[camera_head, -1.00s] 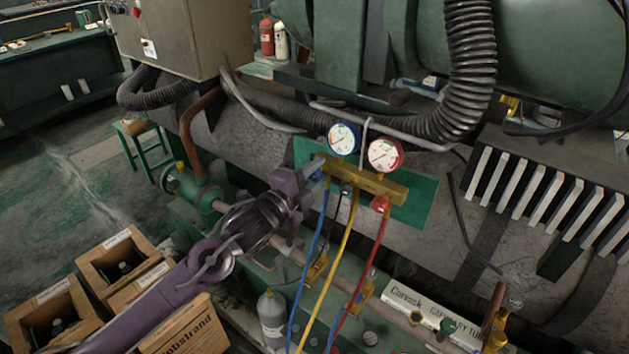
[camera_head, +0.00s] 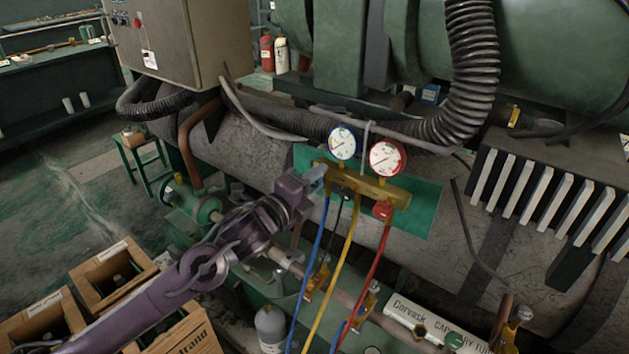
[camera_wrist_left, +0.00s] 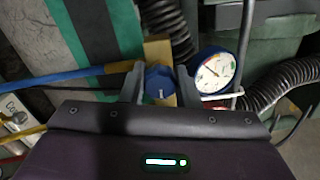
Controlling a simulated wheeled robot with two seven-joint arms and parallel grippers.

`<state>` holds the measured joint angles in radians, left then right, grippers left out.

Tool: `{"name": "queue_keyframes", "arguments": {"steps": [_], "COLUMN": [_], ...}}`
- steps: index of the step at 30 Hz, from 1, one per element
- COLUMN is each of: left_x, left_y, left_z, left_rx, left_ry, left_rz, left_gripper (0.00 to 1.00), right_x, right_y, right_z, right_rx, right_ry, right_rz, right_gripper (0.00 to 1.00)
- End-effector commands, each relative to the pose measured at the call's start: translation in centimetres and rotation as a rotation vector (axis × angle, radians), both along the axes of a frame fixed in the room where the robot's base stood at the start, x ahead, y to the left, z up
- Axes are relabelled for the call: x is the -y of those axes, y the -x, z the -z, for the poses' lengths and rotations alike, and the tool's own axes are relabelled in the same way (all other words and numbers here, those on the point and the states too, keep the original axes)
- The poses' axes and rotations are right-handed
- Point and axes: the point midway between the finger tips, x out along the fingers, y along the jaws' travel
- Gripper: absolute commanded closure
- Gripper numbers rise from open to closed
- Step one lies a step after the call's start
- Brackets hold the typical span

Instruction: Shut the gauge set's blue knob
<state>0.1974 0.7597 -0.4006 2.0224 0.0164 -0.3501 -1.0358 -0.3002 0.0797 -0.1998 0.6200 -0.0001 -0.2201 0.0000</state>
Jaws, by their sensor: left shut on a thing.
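The brass gauge set (camera_head: 365,187) is mounted before a green panel, with a blue-rimmed gauge (camera_head: 342,143) and a red-rimmed gauge (camera_head: 386,157) on top. Its red knob (camera_head: 383,210) shows on the right part of the body. My left gripper (camera_head: 318,178) reaches in from the left at the left end of the gauge set. In the left wrist view the blue knob (camera_wrist_left: 160,84) sits between the two fingers of my left gripper (camera_wrist_left: 160,80), which is shut on it. In the head view the fingers mostly hide the blue knob. My right gripper is not in view.
Blue (camera_head: 313,270), yellow (camera_head: 336,270) and red (camera_head: 368,275) hoses hang below the gauge set. A thick black corrugated hose (camera_head: 472,70) runs at upper right. Wooden boxes (camera_head: 112,275) stand at lower left, and a grey bottle (camera_head: 270,328) stands below.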

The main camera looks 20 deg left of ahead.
Motion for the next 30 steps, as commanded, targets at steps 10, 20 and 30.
{"name": "queue_keyframes", "arguments": {"steps": [10,20,30], "left_x": [0.0,-0.1,-1.7], "left_y": [0.0,0.2,4.7], "left_z": [0.1,0.1,0.5], "left_rx": [-0.001,-0.001,-0.004], "left_ry": [-0.001,0.000,-0.005], "left_rz": [0.002,0.001,0.002], "left_gripper": [0.51,0.50,0.50], "right_x": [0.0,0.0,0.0], "right_y": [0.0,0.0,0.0], "right_z": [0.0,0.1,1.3], "right_rx": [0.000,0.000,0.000], "right_ry": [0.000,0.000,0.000], "right_rz": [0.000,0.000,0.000], "right_gripper": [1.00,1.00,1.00]}}
